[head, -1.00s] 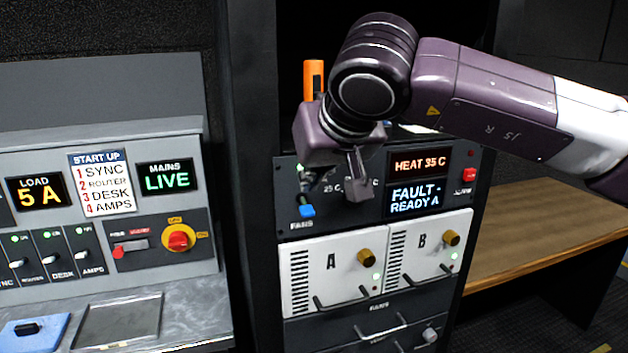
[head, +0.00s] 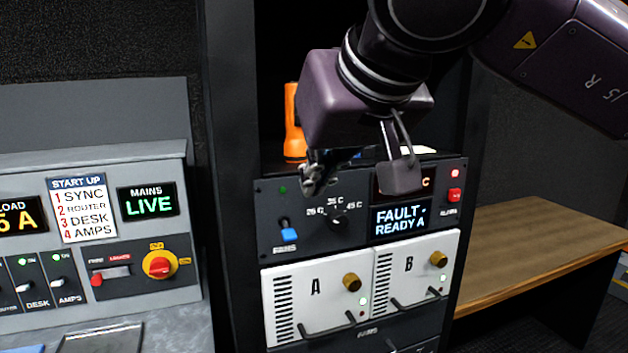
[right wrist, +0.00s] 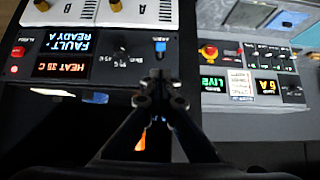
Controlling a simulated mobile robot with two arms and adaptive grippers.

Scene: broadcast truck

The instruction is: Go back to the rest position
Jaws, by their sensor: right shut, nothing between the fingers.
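My right gripper (head: 313,182) is in the head view, in front of the upper rack panel (head: 270,235). It is shut and empty, and its fingertips also show together in the right wrist view (right wrist: 161,98). The fingers appear just above and left of the temperature knob (head: 337,221); the distance to the panel is hard to judge. My right arm comes in from the upper right and hides part of the heat display, which reads "HEAT 35 C" in the right wrist view (right wrist: 64,68). My left gripper is not in view.
An orange torch-like object (head: 293,128) stands on the shelf behind the gripper. Amplifier units A (head: 315,290) and B (head: 409,265) sit below the panel. A control desk (head: 100,235) stands left, and a clear wooden bench (head: 530,245) right.

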